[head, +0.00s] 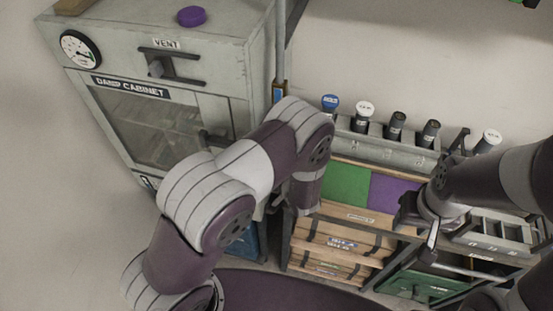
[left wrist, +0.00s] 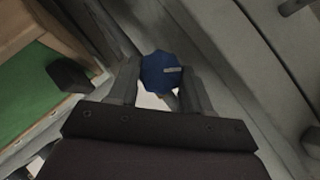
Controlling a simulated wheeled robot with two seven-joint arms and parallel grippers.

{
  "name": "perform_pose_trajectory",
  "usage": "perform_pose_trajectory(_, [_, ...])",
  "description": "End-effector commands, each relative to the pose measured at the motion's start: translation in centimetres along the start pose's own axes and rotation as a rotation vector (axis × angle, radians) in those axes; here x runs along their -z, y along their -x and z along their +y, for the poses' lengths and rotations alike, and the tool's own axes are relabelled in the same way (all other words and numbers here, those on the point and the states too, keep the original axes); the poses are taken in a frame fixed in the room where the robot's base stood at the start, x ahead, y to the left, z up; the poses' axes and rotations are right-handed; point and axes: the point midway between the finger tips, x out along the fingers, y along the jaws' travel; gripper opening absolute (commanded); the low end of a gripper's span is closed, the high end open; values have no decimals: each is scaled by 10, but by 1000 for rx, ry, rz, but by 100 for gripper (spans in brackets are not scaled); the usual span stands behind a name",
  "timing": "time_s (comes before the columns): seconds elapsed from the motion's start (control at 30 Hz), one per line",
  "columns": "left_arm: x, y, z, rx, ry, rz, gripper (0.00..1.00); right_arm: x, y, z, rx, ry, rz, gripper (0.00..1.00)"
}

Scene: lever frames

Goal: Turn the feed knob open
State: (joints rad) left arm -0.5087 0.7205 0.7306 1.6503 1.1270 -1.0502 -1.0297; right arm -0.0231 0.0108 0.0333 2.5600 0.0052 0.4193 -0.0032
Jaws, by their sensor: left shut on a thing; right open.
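A blue many-sided knob (left wrist: 159,68), apparently the feed knob, shows in the left wrist view, with a short pale mark running toward its right edge. My left gripper (left wrist: 161,84) is shut on it, one finger at each side. In the head view my left arm covers this spot, so the knob and left fingertips are hidden there. My right gripper (head: 418,224) is open and empty at the right, over the bench side by the purple panel (head: 394,193).
A grey cabinet (head: 215,60) with a gauge, a vent handle (head: 170,68) and a glass door stands at the left. A rail (head: 385,152) with several capped cylinders runs behind the bench. A green panel (head: 345,184) lies beside the purple one. A vertical pipe (head: 280,45) stands between cabinet and bench.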

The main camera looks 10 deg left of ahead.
Motion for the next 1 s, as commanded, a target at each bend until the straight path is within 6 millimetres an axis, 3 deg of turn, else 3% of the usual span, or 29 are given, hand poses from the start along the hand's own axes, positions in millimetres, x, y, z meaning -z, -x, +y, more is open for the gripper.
perform_pose_trajectory(0.63, [-1, 0, 0, -39, 35, -2, 18, 0, 4, 0, 0, 0, 0, 43])
perform_pose_trajectory(0.67, [-1, 0, 0, -39, 35, -2, 52, 0, 4, 0, 0, 0, 0, 43])
perform_pose_trajectory(0.73, [-1, 0, 0, -38, 35, -2, 74, 0, 4, 0, 0, 0, 0, 43])
perform_pose_trajectory(1.0, [0, 0, -1, -34, 37, 0, 74, 0, 4, 0, 0, 0, 0, 43])
